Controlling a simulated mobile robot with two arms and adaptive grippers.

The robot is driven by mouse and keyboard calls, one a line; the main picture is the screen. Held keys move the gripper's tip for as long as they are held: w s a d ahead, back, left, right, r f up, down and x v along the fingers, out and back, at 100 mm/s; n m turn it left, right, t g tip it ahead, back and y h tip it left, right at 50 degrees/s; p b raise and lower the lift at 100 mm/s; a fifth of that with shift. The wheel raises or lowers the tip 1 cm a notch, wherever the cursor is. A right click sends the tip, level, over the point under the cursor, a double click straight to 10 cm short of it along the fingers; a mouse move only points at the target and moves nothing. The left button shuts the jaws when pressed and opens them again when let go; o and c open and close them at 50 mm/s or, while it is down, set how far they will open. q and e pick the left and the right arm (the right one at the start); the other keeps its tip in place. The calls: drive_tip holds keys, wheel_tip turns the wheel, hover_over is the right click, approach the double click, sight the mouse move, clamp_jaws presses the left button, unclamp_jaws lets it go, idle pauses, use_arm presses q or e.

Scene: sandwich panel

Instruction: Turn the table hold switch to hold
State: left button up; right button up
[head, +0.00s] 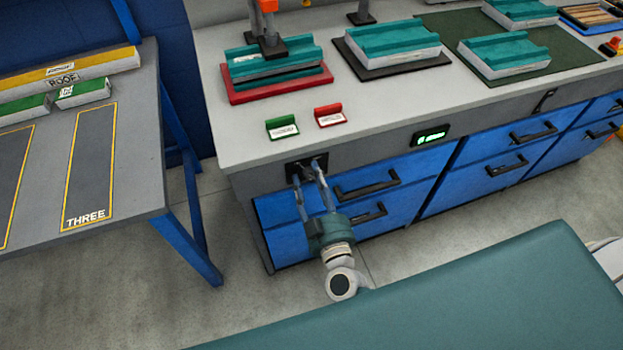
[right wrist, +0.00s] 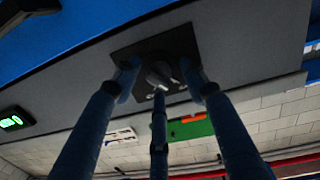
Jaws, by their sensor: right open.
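The hold switch is a dark knob (right wrist: 160,76) on a black square plate (right wrist: 185,45), set in the front edge of the grey bench. In the head view the switch plate (head: 293,172) is partly hidden by my fingers. My right gripper (head: 308,172) is at the switch, its fingers spread and pointing at the plate. In the right wrist view the fingers (right wrist: 158,85) stand around the knob, with the knob between them. I cannot tell whether any finger touches it. The knob's setting is not readable. My left gripper is not in view.
A lit green display (head: 431,137) sits on the bench front, right of the switch. Blue drawers with black handles (head: 367,184) lie below. Green (head: 282,127) and red (head: 329,115) label holders stand on the bench (head: 375,105) above. A grey table (head: 140,150) stands at left.

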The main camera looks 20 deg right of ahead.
clamp_jaws()
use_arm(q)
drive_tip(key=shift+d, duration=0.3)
